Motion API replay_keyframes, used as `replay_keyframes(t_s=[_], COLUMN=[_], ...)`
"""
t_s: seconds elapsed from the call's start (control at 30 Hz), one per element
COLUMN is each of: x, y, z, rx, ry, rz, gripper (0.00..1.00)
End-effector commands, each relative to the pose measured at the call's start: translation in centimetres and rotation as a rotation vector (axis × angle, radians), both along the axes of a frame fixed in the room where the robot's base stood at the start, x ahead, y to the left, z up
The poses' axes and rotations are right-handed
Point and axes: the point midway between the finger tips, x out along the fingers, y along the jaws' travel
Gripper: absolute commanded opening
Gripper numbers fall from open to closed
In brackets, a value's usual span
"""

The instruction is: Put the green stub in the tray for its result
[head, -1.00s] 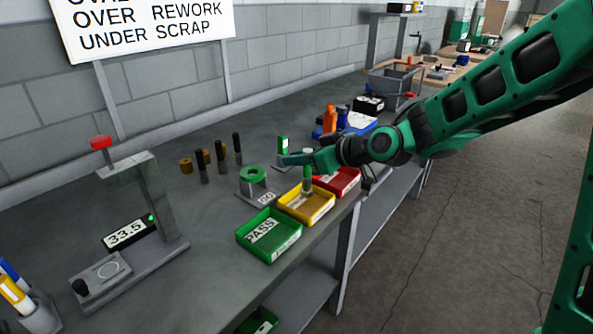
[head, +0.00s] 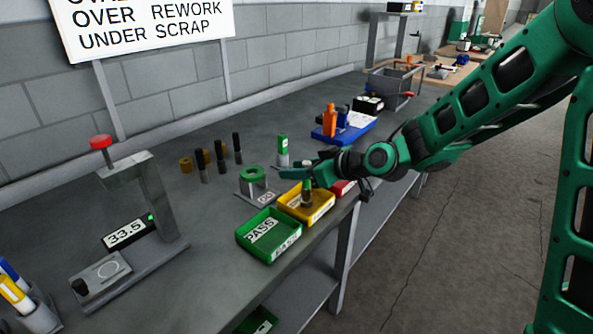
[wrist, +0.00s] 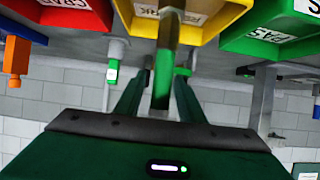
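The green stub (wrist: 163,80), green with a grey end, stands upright between the fingers of my gripper (head: 308,176). In the wrist view my gripper (wrist: 162,78) appears shut on it, with a finger on each side. The stub's grey lower part (head: 306,198) is down at the yellow tray (head: 322,213); I cannot tell whether it touches the tray floor. The green PASS tray (head: 283,245) is nearer, on the left of the yellow one. The red tray (head: 345,187) is beyond it, partly hidden by my gripper.
A press (head: 150,205) with a display reading 33.5 and a green light stands at left. A green ring gauge (head: 253,176), a green-and-white bottle (head: 282,150) and several dark pins stand behind the trays. A sign (head: 150,25) names over rework, under scrap.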

Motion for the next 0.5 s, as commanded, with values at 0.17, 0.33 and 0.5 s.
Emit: replay_keyframes(t_s=[0.17,0.33,0.5], x=[-0.7,-2.4,-4.3], y=[-1.1,-3.3,-5.7], z=[0.8,2.2,3.7], rx=[-0.001,0.0,0.0], ry=[-0.003,-0.002,-0.003], rz=[-0.003,-0.004,-0.005], gripper=[0.36,0.36,0.36])
